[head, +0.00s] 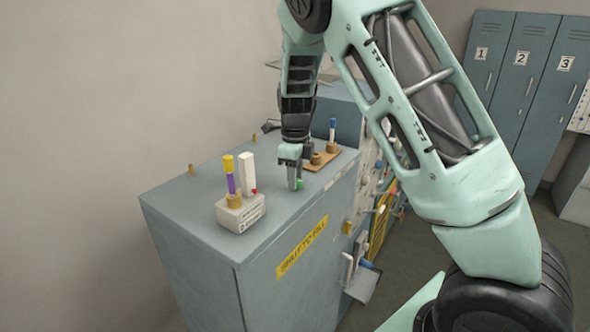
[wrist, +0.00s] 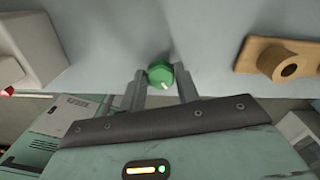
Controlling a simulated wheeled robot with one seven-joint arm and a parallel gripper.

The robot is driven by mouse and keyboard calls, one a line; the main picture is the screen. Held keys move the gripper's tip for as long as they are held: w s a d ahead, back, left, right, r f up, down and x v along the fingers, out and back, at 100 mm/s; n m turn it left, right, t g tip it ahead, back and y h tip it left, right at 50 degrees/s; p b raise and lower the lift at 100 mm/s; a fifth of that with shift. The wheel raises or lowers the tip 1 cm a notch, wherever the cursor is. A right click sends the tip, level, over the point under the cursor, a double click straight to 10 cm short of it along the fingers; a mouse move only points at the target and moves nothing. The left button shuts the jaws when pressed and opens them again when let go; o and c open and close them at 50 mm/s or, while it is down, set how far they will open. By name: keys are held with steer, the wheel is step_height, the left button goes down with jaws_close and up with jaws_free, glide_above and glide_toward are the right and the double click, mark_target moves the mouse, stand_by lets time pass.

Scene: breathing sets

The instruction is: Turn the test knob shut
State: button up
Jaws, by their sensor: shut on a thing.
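The test knob (wrist: 160,73) is small, round and green with a pale mark on its face pointing to the lower right in the wrist view. In the head view it shows as a bit of green (head: 300,184) on the grey cabinet top (head: 190,187). My gripper (wrist: 160,85) points down at it, with one finger on each side of the knob, and is shut on it. It also shows in the head view (head: 294,182), where its fingers hide part of the knob.
A white block (head: 240,214) holding yellow, purple and white pieces stands left of my gripper. A brown wooden holder (head: 328,160) with round sockets lies close on the right. The cabinet's front has a yellow label (head: 302,246). Levers and fittings stick out on its right side.

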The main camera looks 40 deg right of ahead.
steer(key=m, duration=0.5)
steer(key=shift+w+d+r+m+p, duration=0.1)
steer(key=shift+m+p, duration=0.25)
steer(key=shift+m, duration=0.05)
stand_by(0.4)
steer(key=o, duration=1)
steer(key=shift+c, duration=0.2)
step_height(320, 180, up, 17)
steer(key=b, duration=0.5)
steer(key=shift+r, duration=0.15)
